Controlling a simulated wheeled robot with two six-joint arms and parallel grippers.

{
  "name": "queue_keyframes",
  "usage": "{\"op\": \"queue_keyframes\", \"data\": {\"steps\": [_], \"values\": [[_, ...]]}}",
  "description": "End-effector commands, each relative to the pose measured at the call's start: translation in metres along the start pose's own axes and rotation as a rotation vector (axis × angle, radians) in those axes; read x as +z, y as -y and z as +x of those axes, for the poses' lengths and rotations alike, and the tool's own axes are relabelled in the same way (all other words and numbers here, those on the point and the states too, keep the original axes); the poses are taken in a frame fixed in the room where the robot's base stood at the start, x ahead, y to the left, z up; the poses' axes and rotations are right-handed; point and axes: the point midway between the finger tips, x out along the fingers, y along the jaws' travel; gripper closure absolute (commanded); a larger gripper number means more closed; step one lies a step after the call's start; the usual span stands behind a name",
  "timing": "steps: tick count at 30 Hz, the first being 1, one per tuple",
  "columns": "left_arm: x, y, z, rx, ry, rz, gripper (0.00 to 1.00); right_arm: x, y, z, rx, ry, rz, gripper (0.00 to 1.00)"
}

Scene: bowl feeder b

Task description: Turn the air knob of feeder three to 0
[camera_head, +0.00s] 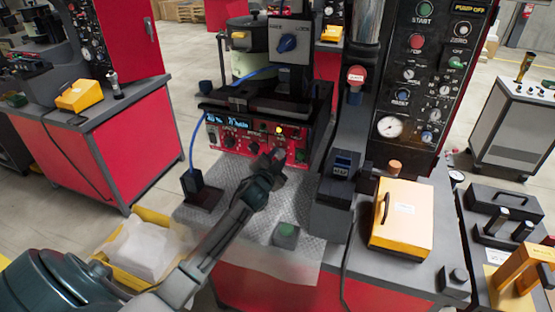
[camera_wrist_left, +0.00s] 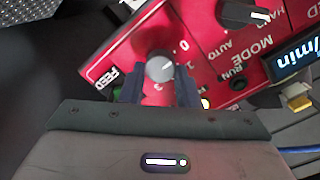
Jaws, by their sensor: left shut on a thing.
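The feeder's red control panel (camera_head: 243,138) stands at the middle of the bench in the head view, with a lit display and several knobs. In the left wrist view the red panel (camera_wrist_left: 210,60) fills the upper part. A round grey knob (camera_wrist_left: 159,67) shows there, with a scale including 0, 1 and 3 around it; its name is not readable. My left gripper (camera_wrist_left: 158,88) is shut on this knob, one finger on each side. In the head view the left gripper (camera_head: 277,157) touches the panel's lower right and hides the knob. My right gripper is not in view.
A black mode switch (camera_wrist_left: 242,14) sits near the knob. A black box with a blue cable (camera_head: 198,188) stands left on the bench, a green button box (camera_head: 286,235) in front. A dark column (camera_head: 338,185) and a yellow case (camera_head: 402,217) stand to the right.

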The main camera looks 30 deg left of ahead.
Motion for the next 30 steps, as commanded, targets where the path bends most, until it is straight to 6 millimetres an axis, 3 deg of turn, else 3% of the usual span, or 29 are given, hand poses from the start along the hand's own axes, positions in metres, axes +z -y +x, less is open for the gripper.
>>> {"op": "queue_keyframes", "data": {"steps": [6,7,9,10,20,23,30], "values": [[0.002,-0.002,-0.001,0.003,0.005,-0.002,0.94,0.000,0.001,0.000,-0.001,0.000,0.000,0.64],[0.002,-0.002,-0.001,0.003,0.005,-0.002,0.65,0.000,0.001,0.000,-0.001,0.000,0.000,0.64],[0.002,-0.002,0.000,0.003,0.004,-0.001,0.52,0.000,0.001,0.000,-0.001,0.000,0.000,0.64],[0.002,-0.002,0.000,0.003,0.004,-0.001,0.49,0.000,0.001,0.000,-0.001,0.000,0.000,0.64],[0.001,-0.001,-0.003,0.001,0.002,0.001,0.49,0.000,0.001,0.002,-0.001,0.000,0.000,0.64],[0.003,-0.002,-0.013,0.002,0.002,0.002,0.49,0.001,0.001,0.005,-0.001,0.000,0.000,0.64],[0.004,-0.004,-0.058,0.003,0.001,0.002,0.49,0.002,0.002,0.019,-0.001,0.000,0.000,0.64]]}}
